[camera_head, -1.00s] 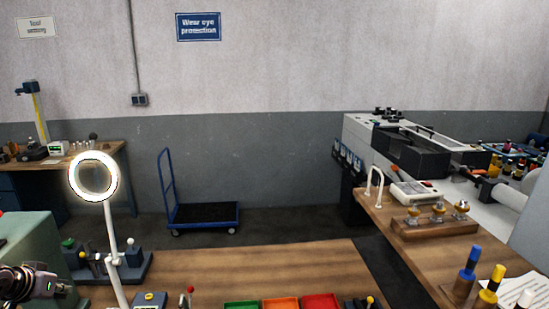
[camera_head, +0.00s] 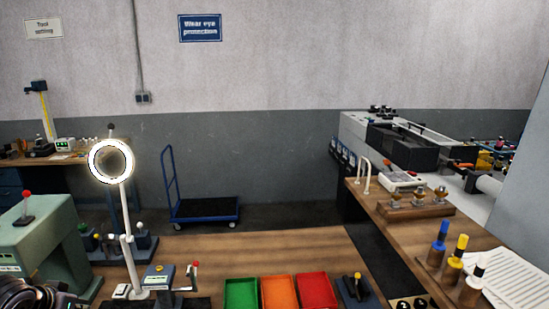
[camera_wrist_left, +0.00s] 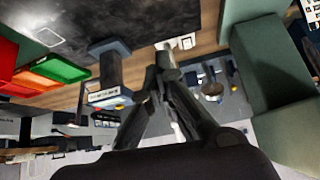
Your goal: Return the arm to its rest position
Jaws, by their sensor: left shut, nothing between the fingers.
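My left gripper (camera_wrist_left: 163,68) is shut and empty in the left wrist view, its dark fingers together at the tips. In the head view only a dark part of my left arm shows, low in the left corner beside the green machine (camera_head: 50,245). That machine also fills the right of the wrist view (camera_wrist_left: 265,75). My right gripper is in neither view.
A ring light (camera_head: 127,215) stands on the wooden bench (camera_head: 210,250). Green (camera_head: 241,293), orange (camera_head: 280,291) and red (camera_head: 317,290) bins sit at the front. Right of them is another wooden bench (camera_head: 400,220). A blue trolley (camera_head: 205,209) stands by the wall.

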